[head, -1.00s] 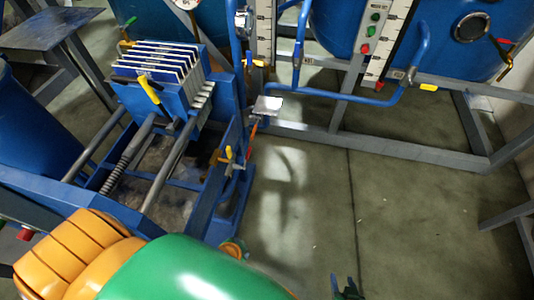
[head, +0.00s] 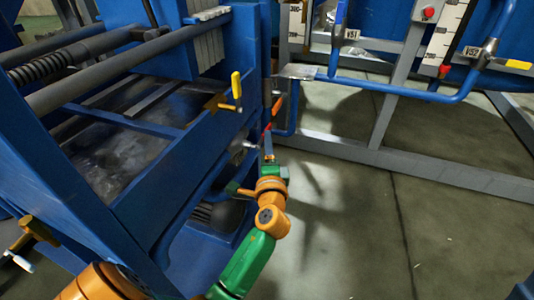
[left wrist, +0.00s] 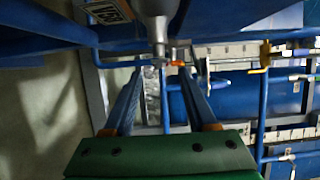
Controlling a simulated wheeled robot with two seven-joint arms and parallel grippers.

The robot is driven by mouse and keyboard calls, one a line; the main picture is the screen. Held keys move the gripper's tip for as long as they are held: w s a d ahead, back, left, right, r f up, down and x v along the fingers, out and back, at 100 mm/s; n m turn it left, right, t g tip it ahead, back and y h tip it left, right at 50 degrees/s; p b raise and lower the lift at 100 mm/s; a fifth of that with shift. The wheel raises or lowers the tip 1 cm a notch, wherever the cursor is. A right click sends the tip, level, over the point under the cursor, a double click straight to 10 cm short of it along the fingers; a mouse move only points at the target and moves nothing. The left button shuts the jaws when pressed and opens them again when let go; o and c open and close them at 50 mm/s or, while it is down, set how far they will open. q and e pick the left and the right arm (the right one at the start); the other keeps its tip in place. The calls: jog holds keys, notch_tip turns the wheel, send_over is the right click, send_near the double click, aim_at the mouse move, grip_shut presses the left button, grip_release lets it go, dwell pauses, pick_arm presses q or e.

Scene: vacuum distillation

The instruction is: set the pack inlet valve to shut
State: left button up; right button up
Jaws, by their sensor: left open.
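My left gripper (head: 268,143) is at the right side of the blue press frame, by a small silver valve (head: 250,145) with a red handle tip (head: 267,127). In the left wrist view the gripper (left wrist: 160,76) has its two blue-grey fingers apart. A grey metal valve body (left wrist: 155,8) with a short stem is just beyond the fingertips, and a small orange-red handle end (left wrist: 178,63) shows near the right fingertip. I cannot tell whether the fingers touch it. A tag (left wrist: 108,12) beside the valve is hard to read. Which valve is the pack inlet is not clearly marked.
A yellow-handled valve (head: 236,88) sits on the press frame above my gripper, with an orange handle (head: 277,105) close by. Blue pipes with valves tagged V51 (head: 350,34) and V52 (head: 472,51) run behind. The floor (head: 340,230) to the right is clear.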

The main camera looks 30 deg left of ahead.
pick_arm(q)
jog(key=b+x, duration=0.1)
jog(key=x, duration=0.5)
jog(key=shift+w+a+r+b, duration=0.1)
jog(key=shift+w+a+b, duration=0.15)
jog(key=shift+b, duration=0.1)
grip_shut()
dwell(0.9)
